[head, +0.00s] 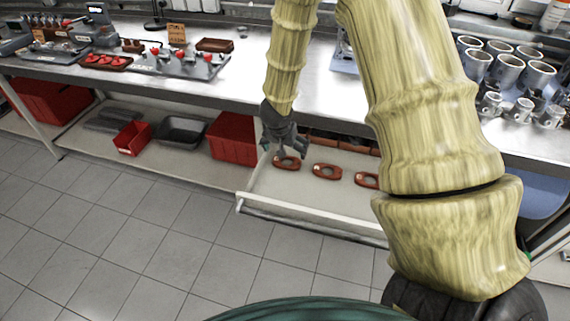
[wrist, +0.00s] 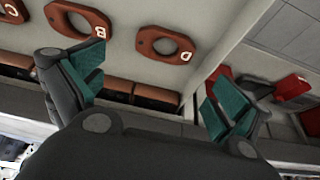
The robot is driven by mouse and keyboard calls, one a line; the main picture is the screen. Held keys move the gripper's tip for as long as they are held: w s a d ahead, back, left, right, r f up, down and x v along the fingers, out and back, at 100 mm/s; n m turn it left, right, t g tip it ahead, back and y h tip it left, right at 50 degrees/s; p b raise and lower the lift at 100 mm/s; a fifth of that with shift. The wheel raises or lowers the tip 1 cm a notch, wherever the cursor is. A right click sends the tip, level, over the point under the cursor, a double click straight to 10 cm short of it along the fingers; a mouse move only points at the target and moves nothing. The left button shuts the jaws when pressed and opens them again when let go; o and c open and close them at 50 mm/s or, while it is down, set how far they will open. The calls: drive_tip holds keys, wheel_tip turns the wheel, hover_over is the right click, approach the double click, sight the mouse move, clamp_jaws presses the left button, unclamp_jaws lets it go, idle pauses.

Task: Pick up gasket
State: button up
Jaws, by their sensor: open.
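Three reddish-brown oval gaskets with a centre hole lie in a row in an open pale drawer: the left gasket (head: 287,163), the middle gasket (head: 327,171) and the right gasket (head: 367,180), partly hidden by my arm. My gripper (head: 287,150) is over the left gasket in the head view, pointing down. In the wrist view my gripper (wrist: 155,88) has its green-padded fingers wide apart with nothing between them.
The drawer front rail (head: 310,222) stands out under the steel workbench (head: 240,88). A red bin (head: 232,137) stands on the shelf left of the drawer. More brown parts (head: 322,138) line the drawer's back. Metal pistons (head: 507,72) stand on the bench at right.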

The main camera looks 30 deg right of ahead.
sight(288, 160)
drive_tip(key=f, duration=0.1)
drive_tip(key=w+f, duration=0.1)
drive_tip(key=f, duration=0.2)
drive_tip(key=shift+w+d, duration=0.15)
drive_tip(key=shift+w, duration=0.2)
drive_tip(key=shift+d+r+x, duration=0.1)
drive_tip(key=shift+d+x, duration=0.05)
drive_tip(key=shift+x, duration=0.7)
drive_tip(key=shift+d+r+x, duration=0.1)
drive_tip(key=shift+d+x, duration=0.1)
drive_tip(key=shift+x, duration=0.7)
drive_tip(key=shift+d+x, duration=0.15)
drive_tip(key=shift+x, duration=0.7)
drive_tip(key=shift+w+d+f, duration=0.1)
drive_tip(key=shift+w+f, duration=0.2)
drive_tip(key=shift+f, duration=0.05)
drive_tip(key=c, duration=0.7)
